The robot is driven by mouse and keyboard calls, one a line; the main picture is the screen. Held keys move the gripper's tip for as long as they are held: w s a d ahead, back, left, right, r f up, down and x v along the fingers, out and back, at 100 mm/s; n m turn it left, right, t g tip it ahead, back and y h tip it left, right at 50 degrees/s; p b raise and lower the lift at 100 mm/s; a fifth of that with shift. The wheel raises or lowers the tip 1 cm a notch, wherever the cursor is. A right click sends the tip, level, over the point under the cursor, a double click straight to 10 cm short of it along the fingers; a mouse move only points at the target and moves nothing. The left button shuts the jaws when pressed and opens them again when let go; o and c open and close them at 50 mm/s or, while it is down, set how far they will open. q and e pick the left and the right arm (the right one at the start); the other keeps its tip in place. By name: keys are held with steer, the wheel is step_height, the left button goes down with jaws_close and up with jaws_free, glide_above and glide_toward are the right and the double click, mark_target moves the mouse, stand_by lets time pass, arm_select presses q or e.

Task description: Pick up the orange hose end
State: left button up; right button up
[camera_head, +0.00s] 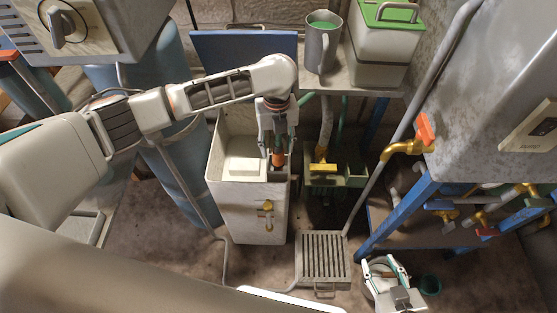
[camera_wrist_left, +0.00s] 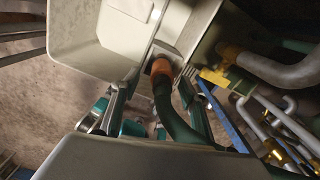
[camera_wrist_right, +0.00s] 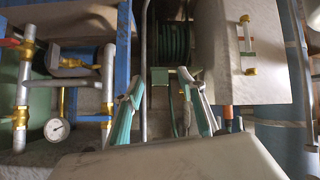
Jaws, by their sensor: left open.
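The orange hose end (camera_head: 278,159) sits at the right side of the pale box-shaped tank (camera_head: 225,190). In the left wrist view the orange hose end (camera_wrist_left: 161,67) caps a dark green hose (camera_wrist_left: 175,115) and meets the tank's corner. My left gripper (camera_head: 277,150) points down over it, open, with one finger on each side. In the left wrist view my left gripper's fingers (camera_wrist_left: 155,108) stand apart with the hose between them; I cannot tell whether either touches it. My right gripper (camera_head: 386,264) is low at the front right, its fingers (camera_wrist_right: 162,95) spread and empty, away from the hose end.
A green box with a yellow valve handle (camera_head: 323,168) stands just right of the tank. A brass tap (camera_head: 267,207) sticks out of the tank's front. A metal grate (camera_head: 323,258) lies on the floor. A blue frame with pipes and valves (camera_head: 400,210) is at right.

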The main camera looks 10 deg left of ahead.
mark_target(278, 157)
arm_select(q)
step_height(278, 157, down, 5)
steer(key=shift+d+r+b, duration=0.1)
steer(key=shift+d+b, duration=0.05)
steer(key=shift+b, duration=0.75)
steer(key=shift+r, duration=0.1)
jaws_close()
